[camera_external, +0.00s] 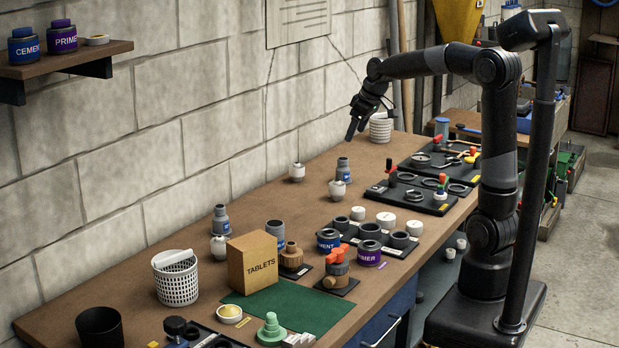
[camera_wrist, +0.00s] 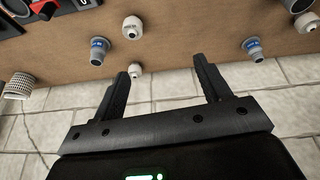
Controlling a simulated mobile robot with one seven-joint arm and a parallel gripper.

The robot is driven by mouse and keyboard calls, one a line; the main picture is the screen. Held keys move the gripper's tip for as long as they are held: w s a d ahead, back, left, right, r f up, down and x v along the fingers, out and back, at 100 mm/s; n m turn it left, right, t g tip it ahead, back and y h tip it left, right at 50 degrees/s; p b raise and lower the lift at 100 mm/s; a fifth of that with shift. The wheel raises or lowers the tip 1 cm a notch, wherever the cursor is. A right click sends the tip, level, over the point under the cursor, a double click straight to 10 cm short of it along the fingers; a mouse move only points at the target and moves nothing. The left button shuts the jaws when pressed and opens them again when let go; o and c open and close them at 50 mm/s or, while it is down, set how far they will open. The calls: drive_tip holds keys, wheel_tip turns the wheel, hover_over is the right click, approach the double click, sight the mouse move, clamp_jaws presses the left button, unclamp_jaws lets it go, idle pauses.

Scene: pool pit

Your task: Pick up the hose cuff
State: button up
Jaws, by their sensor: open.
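No label names the hose cuff. Grey stepped fittings with blue bands look the most like it, but I cannot tell which one is meant. One (camera_external: 343,169) stands upright mid-bench and shows left of my fingers in the wrist view (camera_wrist: 99,52). Another (camera_external: 221,218) is nearer the camera and shows right of my fingers in the wrist view (camera_wrist: 253,50). A third (camera_external: 275,231) stands behind the tablets box. My gripper (camera_external: 352,130) is open and empty, well above the bench. Its two fingers (camera_wrist: 163,67) are wide apart in the wrist view.
Small white fittings stand close by: one at the wall side (camera_external: 297,173), one in front of the grey fitting (camera_external: 337,189), one farther left (camera_external: 218,248). The tablets box (camera_external: 252,265), a white basket (camera_external: 176,280) and black trays (camera_external: 411,197) occupy the bench. Bare wood lies between.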

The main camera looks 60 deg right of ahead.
drive_tip(key=w+d+f, duration=0.6)
drive_tip(key=w+d, duration=0.3)
drive_tip(key=d, duration=0.2)
approach(342, 168)
drive_tip(key=d, duration=0.3)
drive_tip(key=shift+n+y, duration=0.3)
drive_tip(key=shift+y, duration=0.1)
drive_tip(key=x, duration=1.1)
drive_tip(key=shift+w+a, duration=0.3)
drive_tip(key=shift+w, duration=0.05)
drive_tip(key=shift+c, duration=0.4)
drive_tip(key=c, duration=1)
